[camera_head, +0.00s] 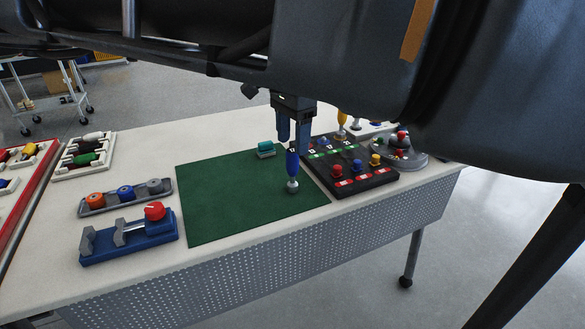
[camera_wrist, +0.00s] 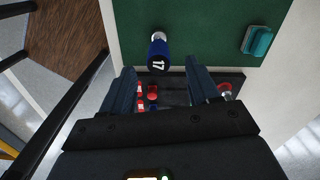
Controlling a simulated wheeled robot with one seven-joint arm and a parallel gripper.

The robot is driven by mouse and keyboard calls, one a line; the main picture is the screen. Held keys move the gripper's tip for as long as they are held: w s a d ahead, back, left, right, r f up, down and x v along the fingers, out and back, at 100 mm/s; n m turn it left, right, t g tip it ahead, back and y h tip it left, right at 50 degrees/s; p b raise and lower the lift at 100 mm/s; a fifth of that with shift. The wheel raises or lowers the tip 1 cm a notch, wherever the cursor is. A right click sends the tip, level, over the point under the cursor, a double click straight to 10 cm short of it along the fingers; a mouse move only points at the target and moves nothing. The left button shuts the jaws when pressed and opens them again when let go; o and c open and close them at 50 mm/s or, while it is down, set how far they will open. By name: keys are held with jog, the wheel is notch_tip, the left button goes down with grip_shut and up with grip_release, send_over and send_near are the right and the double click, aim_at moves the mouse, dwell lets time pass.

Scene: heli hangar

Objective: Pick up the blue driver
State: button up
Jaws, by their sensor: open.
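The blue driver (camera_head: 292,166) stands upright on the green mat (camera_head: 225,200), its blue handle up and its silver end down. In the wrist view the driver (camera_wrist: 159,55) shows a dark cap marked 17, with the pale end beyond it. My gripper (camera_head: 293,132) is open and empty, pointing down just above the driver in the head view. In the wrist view the two fingers of my gripper (camera_wrist: 161,72) are spread apart, and the cap lies in line with the gap, near the fingertips. I cannot tell whether any finger touches it.
A teal block (camera_head: 266,149) lies on the mat. A black button panel (camera_head: 350,185) stands right of the driver. A blue fixture with a red knob (camera_head: 130,238), a grey rack of knobs (camera_head: 125,197) and a white tray (camera_head: 84,155) stand to the left. The mat's front is clear.

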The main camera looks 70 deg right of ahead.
aim_at(292, 165)
jog(key=f, duration=0.3)
jog(key=f+b, duration=0.1)
jog(key=f, duration=0.3)
jog(key=shift+a+f, duration=0.2)
jog(key=shift+f, duration=0.05)
jog(key=c, duration=1.1)
